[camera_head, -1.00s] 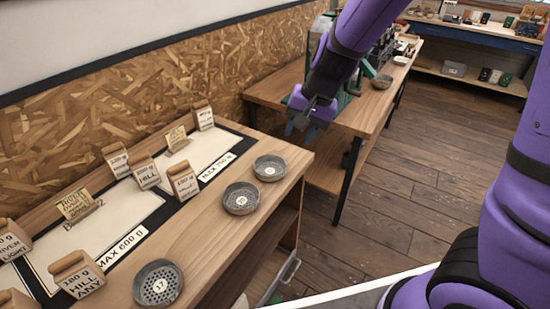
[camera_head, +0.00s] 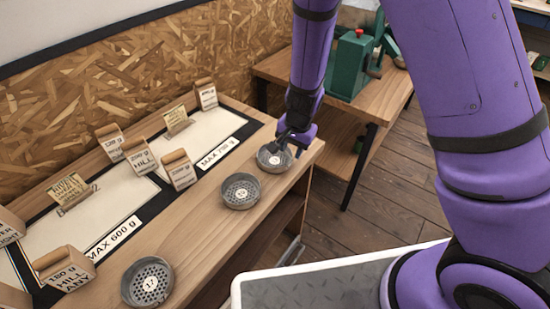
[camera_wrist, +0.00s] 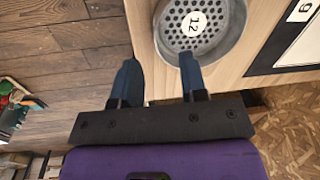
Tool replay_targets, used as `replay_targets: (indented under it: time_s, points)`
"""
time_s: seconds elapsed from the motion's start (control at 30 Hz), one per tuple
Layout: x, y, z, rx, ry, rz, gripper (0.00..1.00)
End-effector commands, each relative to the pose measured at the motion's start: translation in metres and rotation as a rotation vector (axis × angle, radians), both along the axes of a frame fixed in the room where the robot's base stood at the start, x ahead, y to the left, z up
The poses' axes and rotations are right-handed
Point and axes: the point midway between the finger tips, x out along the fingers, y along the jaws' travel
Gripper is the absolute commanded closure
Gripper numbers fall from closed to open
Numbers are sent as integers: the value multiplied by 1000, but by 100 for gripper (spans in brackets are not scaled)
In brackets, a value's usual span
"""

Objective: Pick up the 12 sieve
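The 12 sieve (camera_wrist: 213,20), a round grey metal dish with a perforated bottom and a white "12" label, lies on the wooden bench near its edge. It is the farthest of three sieves in the head view (camera_head: 266,163), partly hidden by my gripper (camera_head: 292,146). In the wrist view my gripper (camera_wrist: 159,68) is open, with one blue finger over the sieve's near side and the other outside it, past the bench edge. The rim runs between the fingers; contact cannot be told.
A middle sieve (camera_head: 241,191) and a sieve marked 17 (camera_head: 147,283) lie nearer on the bench (camera_head: 205,215). A green machine (camera_head: 347,68) stands on the table behind.

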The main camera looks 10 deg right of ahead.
Motion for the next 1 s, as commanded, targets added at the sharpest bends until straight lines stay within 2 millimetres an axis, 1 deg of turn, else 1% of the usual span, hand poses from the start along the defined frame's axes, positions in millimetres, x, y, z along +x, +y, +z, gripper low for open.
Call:
replay_targets:
  time_s: [0.03,0.17,0.23,0.4,0.53,0.67,0.87,0.97,1.0]
  points:
    - [0,0,-5,0,2,-2,60]
    - [1,1,-10,1,1,-1,60]
    - [1,0,-17,-1,2,-1,60]
    - [4,-2,-41,0,3,-3,60]
    - [6,0,-54,1,1,-1,60]
    - [6,1,-60,1,1,0,60]
    - [6,1,-60,0,0,1,60]
    - [6,1,-60,0,1,1,81]
    - [6,1,-60,0,1,1,90]
